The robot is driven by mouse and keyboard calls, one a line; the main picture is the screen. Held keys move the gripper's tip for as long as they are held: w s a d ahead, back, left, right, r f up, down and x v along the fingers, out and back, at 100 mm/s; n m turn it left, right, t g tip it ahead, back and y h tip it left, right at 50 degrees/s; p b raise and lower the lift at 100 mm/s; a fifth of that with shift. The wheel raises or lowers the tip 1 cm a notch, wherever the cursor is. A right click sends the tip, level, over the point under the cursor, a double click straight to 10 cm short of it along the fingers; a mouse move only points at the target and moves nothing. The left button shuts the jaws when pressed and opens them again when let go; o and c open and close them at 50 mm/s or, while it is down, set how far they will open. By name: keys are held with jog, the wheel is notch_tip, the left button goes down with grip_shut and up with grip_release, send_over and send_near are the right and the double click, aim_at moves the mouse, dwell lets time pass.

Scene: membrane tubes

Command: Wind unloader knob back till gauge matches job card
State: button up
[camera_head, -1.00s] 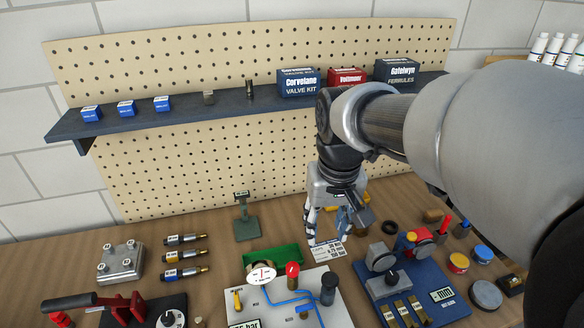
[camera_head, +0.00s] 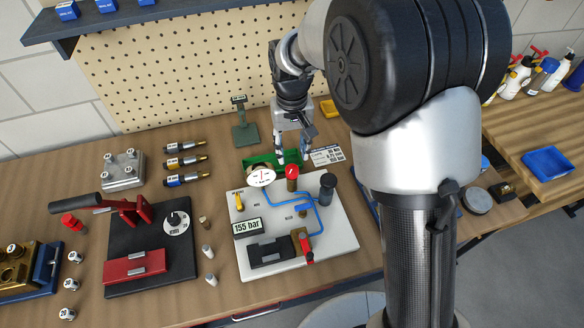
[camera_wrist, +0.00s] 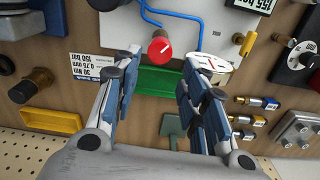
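The red unloader knob (camera_head: 292,171) stands on a brass stem at the back of the pale test board (camera_head: 340,228). Beside it is a round white dial gauge (camera_head: 261,176); the board's display (camera_head: 247,227) reads 155 bar. The job card (camera_head: 327,155) lies behind to the right; in the wrist view the card (camera_wrist: 86,66) lists 30 Nm, 0.75 mm and 150 bar. My gripper (camera_head: 292,157) is open and empty, just behind the knob in the head view. In the wrist view the knob (camera_wrist: 160,48) shows between and beyond the fingertips (camera_wrist: 160,66), apparently untouched.
A green tray (camera_head: 250,161) lies behind the board, below the fingers. A dark post (camera_head: 327,186) and blue pipes (camera_head: 318,205) stand close right of the knob. A red-handled fixture (camera_head: 133,215) is at left. Bare bench (camera_head: 225,150) lies behind the gauge.

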aim_at(292, 169)
notch_tip(292, 169, down, 8)
jog(key=shift+r+b, duration=0.15)
jog(key=shift+b, duration=0.7)
jog(key=shift+c, duration=0.3)
jog(key=c, duration=0.7)
jog(key=shift+n+p, duration=0.35)
jog(key=shift+n, duration=0.25)
jog(key=shift+c, duration=0.2)
jog(key=o, duration=0.8)
